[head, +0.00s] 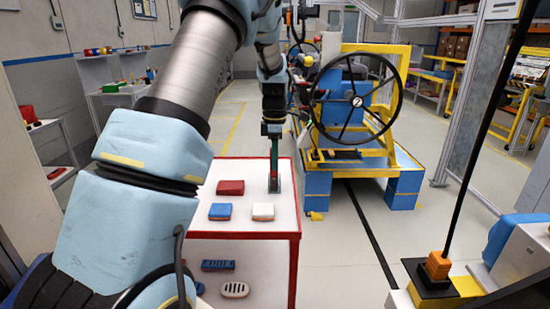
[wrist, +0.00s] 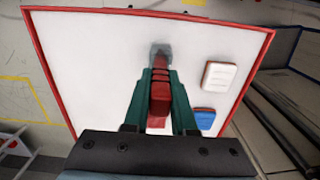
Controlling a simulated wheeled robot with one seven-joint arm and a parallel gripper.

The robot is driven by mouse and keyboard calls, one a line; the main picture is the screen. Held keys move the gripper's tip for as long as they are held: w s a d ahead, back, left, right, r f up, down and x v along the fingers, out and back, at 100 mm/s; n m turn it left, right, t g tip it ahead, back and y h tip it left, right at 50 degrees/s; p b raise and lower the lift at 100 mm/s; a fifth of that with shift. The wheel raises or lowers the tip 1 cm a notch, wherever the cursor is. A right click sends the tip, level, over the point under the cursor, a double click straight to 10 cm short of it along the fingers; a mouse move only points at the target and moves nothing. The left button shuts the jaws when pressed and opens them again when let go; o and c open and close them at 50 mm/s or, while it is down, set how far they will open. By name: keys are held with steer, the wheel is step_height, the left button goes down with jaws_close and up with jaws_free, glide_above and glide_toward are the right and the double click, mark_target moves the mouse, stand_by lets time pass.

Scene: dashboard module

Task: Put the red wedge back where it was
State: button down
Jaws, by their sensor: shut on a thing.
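My gripper (head: 273,183) points straight down over the right part of the white tabletop, its grey tips at or close to the surface. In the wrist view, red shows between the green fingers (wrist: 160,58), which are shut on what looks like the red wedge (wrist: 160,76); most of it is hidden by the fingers. A separate red block (head: 231,187) lies on the table to the left of the gripper. I cannot tell exactly how much of the lower red between the fingers is this block.
A blue block (head: 220,211) and a white block (head: 263,211) lie nearer on the red-edged table (head: 240,235). A blue slotted piece (head: 218,265) and a white slotted piece (head: 235,290) lie below. A blue and yellow machine with a black handwheel (head: 352,100) stands beyond at right.

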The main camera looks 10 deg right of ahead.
steer(key=shift+f, duration=0.2)
steer(key=c, duration=0.7)
jaws_free()
steer(key=shift+c, duration=0.2)
steer(key=shift+r, duration=0.1)
step_height(320, 180, up, 12)
steer(key=shift+r+b, duration=0.1)
steer(key=shift+b, duration=1.05)
steer(key=s+a+f+m, duration=0.6)
steer(key=s+a+m, duration=0.2)
steer(key=s+a, duration=0.2)
steer(key=s+a+f+m+t, duration=0.1)
steer(key=s+a+f+m, duration=0.5)
steer(key=s+a+m, duration=0.3)
steer(key=s+a, duration=0.2)
steer(key=s, duration=0.1)
steer(key=shift+s+t, duration=0.15)
steer(key=shift+t, duration=0.15)
